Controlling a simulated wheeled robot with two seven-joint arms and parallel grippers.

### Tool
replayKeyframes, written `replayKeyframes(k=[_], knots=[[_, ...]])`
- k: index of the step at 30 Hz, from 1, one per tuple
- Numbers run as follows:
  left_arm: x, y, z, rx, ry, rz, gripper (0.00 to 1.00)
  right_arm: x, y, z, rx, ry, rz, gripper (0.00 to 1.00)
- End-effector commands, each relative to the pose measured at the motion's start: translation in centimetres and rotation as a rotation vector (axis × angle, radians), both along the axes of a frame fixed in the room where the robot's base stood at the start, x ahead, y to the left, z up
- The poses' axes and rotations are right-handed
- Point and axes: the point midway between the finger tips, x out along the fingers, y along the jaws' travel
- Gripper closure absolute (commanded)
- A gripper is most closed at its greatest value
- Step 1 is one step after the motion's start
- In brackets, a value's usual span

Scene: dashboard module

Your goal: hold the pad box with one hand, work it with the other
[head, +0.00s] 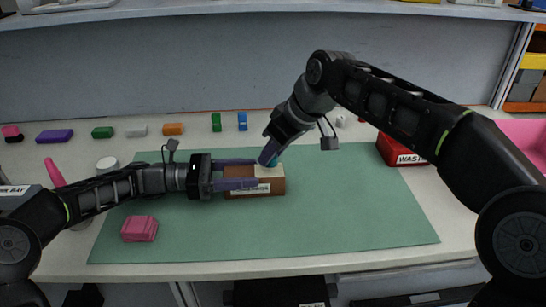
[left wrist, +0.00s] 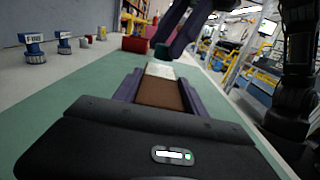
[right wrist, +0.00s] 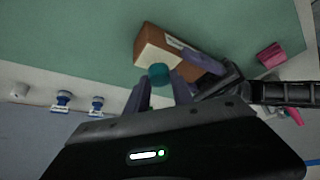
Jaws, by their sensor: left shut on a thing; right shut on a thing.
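The left wrist view shows the box (left wrist: 158,93) between the fingers. My right gripper (head: 268,157) comes down from above at the pale end, shut on a small round teal knob (right wrist: 158,74). The knob sits at the box's pale face; whether it is fixed there I cannot tell.
A pink block (head: 139,229) lies on the mat at front left. A red waste bin (head: 398,152) stands at back right, a pink bin (head: 524,138) beyond. Several small coloured blocks line the back of the table.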

Motion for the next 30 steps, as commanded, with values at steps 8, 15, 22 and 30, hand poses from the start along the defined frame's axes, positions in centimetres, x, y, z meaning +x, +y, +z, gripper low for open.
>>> replayKeyframes(k=[8, 15, 22, 30], knots=[[0.0, 0.0, -0.1, 0.001, 0.000, 0.001, 1.00, 0.0, 0.1, 2.5, 0.001, -0.001, 0.000, 1.00], [0.0, 0.0, -0.1, 0.001, 0.000, 0.000, 1.00, 0.0, 0.0, 4.1, 0.000, 0.000, 0.000, 1.00], [0.0, 0.0, -0.1, 0.001, 0.000, 0.000, 1.00, 0.0, 0.0, 4.2, -0.001, 0.001, 0.000, 1.00], [0.0, 0.0, 0.0, 0.001, 0.000, 0.000, 0.33, 0.0, 0.0, 4.2, -0.001, 0.001, 0.000, 1.00]])
